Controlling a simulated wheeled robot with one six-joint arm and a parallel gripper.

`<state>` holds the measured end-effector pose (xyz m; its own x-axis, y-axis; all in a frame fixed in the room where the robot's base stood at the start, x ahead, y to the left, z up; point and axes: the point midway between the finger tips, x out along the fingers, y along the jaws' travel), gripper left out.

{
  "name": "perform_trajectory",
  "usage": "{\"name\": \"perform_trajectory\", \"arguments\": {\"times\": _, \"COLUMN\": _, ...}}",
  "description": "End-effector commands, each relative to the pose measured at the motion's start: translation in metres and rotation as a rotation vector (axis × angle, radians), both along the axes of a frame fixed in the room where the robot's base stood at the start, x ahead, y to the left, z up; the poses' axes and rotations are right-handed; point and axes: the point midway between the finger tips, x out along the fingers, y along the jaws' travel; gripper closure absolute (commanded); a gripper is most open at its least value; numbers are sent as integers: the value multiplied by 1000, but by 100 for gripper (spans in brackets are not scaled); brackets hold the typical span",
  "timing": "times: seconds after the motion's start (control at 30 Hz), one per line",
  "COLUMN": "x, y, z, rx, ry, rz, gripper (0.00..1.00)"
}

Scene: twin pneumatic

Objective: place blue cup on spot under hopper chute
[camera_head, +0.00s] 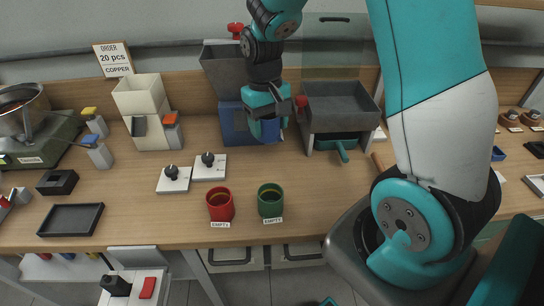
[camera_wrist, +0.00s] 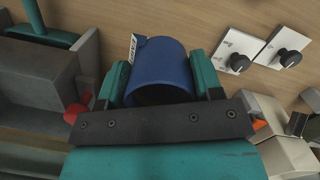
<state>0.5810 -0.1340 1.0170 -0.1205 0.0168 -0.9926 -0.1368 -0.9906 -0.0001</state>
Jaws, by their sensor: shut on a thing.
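My gripper (camera_wrist: 160,85) is shut on the blue cup (camera_wrist: 158,62) in the wrist view, with one teal finger on each side of it. A white label shows on the cup's left side. In the head view my gripper (camera_head: 268,128) is above the back of the counter, in front of the middle grey hopper (camera_head: 224,68) with a blue lower body (camera_head: 236,122). The cup is mostly hidden there. The right grey hopper (camera_head: 340,104) has a teal handle below it. The spot under the chute cannot be made out.
A red cup (camera_head: 220,205) and a green cup (camera_head: 270,201), both labelled EMPTY, stand near the counter's front edge. Two white plates with black knobs (camera_head: 173,179) lie behind them. A cream hopper (camera_head: 141,100) stands left.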

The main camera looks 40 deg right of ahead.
Motion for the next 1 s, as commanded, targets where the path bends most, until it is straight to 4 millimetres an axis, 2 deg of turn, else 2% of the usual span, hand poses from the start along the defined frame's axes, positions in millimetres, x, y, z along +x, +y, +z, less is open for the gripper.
{"name": "perform_trajectory", "arguments": {"times": 0.03, "x": -2, "y": 0, "z": -16, "rx": 0, "ry": 9, "rz": 0, "gripper": 67}}
{"name": "perform_trajectory", "arguments": {"times": 0.2, "x": -1, "y": 0, "z": -56, "rx": 1, "ry": 5, "rz": -1, "gripper": 67}}
{"name": "perform_trajectory", "arguments": {"times": 0.47, "x": -1, "y": -2, "z": -83, "rx": 0, "ry": 2, "rz": -2, "gripper": 67}}
{"name": "perform_trajectory", "arguments": {"times": 0.6, "x": -1, "y": -2, "z": -105, "rx": 0, "ry": 3, "rz": -2, "gripper": 67}}
{"name": "perform_trajectory", "arguments": {"times": 0.73, "x": 0, "y": -2, "z": -114, "rx": 0, "ry": 0, "rz": -2, "gripper": 67}}
{"name": "perform_trajectory", "arguments": {"times": 1.0, "x": 0, "y": -2, "z": -116, "rx": 0, "ry": -1, "rz": -2, "gripper": 67}}
